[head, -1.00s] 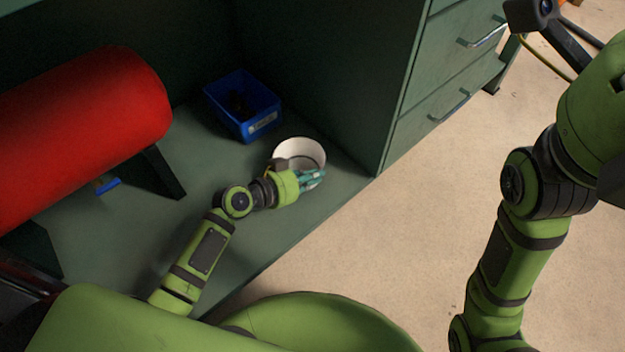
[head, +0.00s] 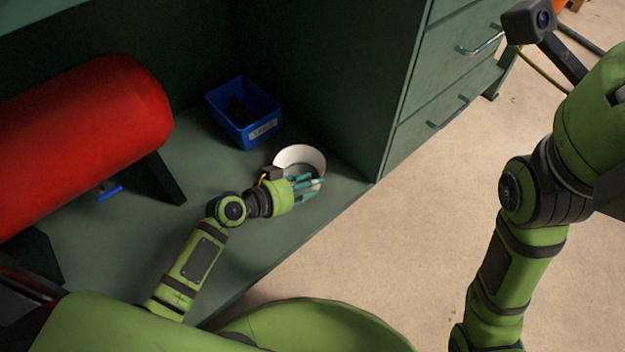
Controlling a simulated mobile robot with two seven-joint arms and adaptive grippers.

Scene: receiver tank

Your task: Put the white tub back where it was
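A blue bin (head: 244,113) with a label and dark contents stands behind and left of the tub. A red tank (head: 90,135) on dark supports lies at the left, with a blue-handled valve (head: 109,192) below. Drawers (head: 440,110) stand at the right. The front shelf is clear.

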